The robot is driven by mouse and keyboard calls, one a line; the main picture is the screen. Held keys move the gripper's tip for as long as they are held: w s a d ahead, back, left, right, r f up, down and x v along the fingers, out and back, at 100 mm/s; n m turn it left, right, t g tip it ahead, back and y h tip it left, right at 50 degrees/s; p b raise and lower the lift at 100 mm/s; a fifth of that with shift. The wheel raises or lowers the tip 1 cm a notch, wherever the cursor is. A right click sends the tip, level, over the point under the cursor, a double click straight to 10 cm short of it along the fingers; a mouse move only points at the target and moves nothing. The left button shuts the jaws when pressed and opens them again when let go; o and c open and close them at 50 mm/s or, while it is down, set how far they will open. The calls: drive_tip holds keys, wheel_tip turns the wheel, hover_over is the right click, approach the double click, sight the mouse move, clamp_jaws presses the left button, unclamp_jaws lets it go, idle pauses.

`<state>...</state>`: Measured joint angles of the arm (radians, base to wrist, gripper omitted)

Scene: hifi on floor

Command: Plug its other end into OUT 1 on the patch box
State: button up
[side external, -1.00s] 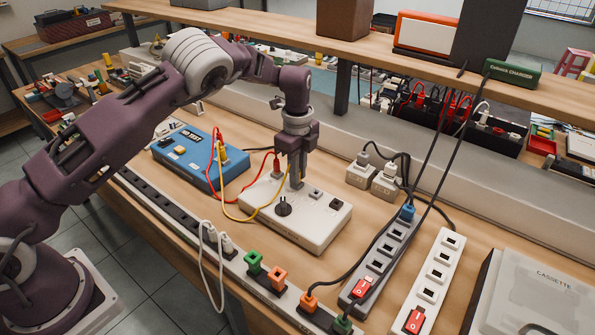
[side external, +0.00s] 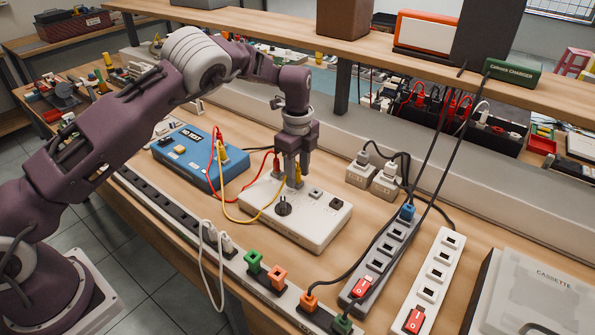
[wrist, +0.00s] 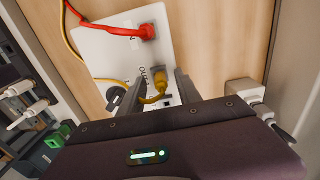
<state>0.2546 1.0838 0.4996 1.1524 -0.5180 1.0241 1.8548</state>
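The white patch box (side external: 318,226) lies on the bench below my gripper (side external: 295,176), with a black knob (side external: 283,206) on its top. A yellow plug (side external: 298,178) stands upright in the box's top near its back left edge. My gripper's fingers are parted on either side of this plug; in the wrist view the plug (wrist: 158,84) shows between them with gaps. The yellow cable (side external: 232,213) loops to another yellow plug (side external: 222,155) on the blue tester (side external: 190,165).
A red plug (wrist: 147,31) with a red cable sits in the patch box beside the yellow one. White adapters (side external: 384,184) and power strips (side external: 430,280) stand to the right. A shelf (side external: 400,58) runs behind my arm.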

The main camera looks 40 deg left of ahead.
wheel_tip(320, 180, up, 12)
idle(0.9)
drive_tip(key=shift+r, duration=0.15)
drive_tip(key=s+a+r+n+t+h, duration=0.1)
drive_tip(key=s+a+r+n+t, duration=0.15)
drive_tip(key=s+r+n, duration=1.2)
drive_tip(key=s+d+f+n+t+y, duration=0.1)
drive_tip(key=s+f+n+t, duration=0.1)
drive_tip(key=s, duration=2.1)
drive_tip(key=shift+s+f+n+t, duration=0.15)
drive_tip(key=shift+s+n+t, duration=0.25)
drive_tip(key=shift+n+t, duration=0.25)
